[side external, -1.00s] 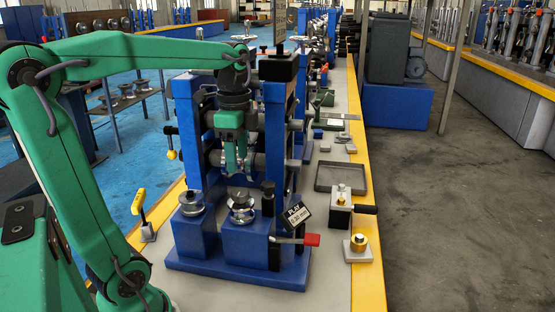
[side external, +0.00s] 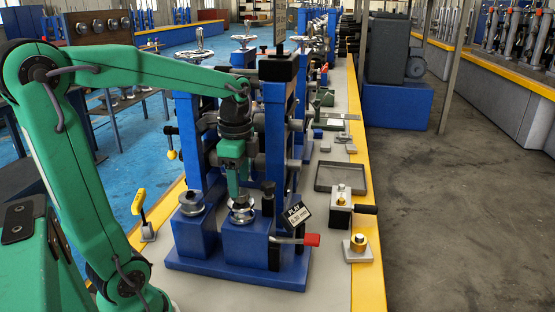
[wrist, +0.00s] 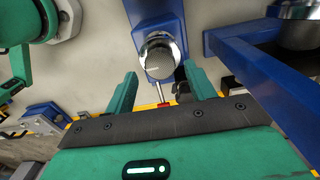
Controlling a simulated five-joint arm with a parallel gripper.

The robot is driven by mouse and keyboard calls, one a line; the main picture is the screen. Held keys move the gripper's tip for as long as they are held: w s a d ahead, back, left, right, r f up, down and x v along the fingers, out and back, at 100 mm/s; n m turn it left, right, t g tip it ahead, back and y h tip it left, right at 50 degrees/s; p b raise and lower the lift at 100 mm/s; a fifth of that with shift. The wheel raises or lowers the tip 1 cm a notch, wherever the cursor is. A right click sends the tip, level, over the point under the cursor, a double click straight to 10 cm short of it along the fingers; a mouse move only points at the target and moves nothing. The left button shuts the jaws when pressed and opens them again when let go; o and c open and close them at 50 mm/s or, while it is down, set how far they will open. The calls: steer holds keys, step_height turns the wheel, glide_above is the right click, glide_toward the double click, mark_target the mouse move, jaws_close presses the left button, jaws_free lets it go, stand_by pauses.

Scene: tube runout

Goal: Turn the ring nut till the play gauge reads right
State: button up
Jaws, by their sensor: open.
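The ring nut (side external: 242,214) is a silver collar on top of the right-hand blue block of the blue stand. In the wrist view the round silver top (wrist: 158,57) carries a short white mark. My gripper (side external: 238,197) points down right at the nut, its fingers partly overlapping it in the side view. In the wrist view the open fingers (wrist: 160,74) are spread apart, with the silver top between and just beyond their tips; I cannot tell whether they touch it. The play gauge (side external: 298,215) is a dark tag that seems to read 0.30 mm.
A red-handled lever (side external: 310,240) sticks out at the stand's right. A second silver-topped block (side external: 191,203) stands left of the nut. Blue uprights (side external: 275,135) rise close behind my gripper. A grey tray (side external: 341,178) and a brass piece (side external: 358,243) lie to the right.

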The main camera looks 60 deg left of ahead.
steer(key=shift+f, duration=0.85)
steer(key=shift+f, duration=0.1)
steer(key=c, duration=0.8)
steer(key=shift+o, duration=0.2)
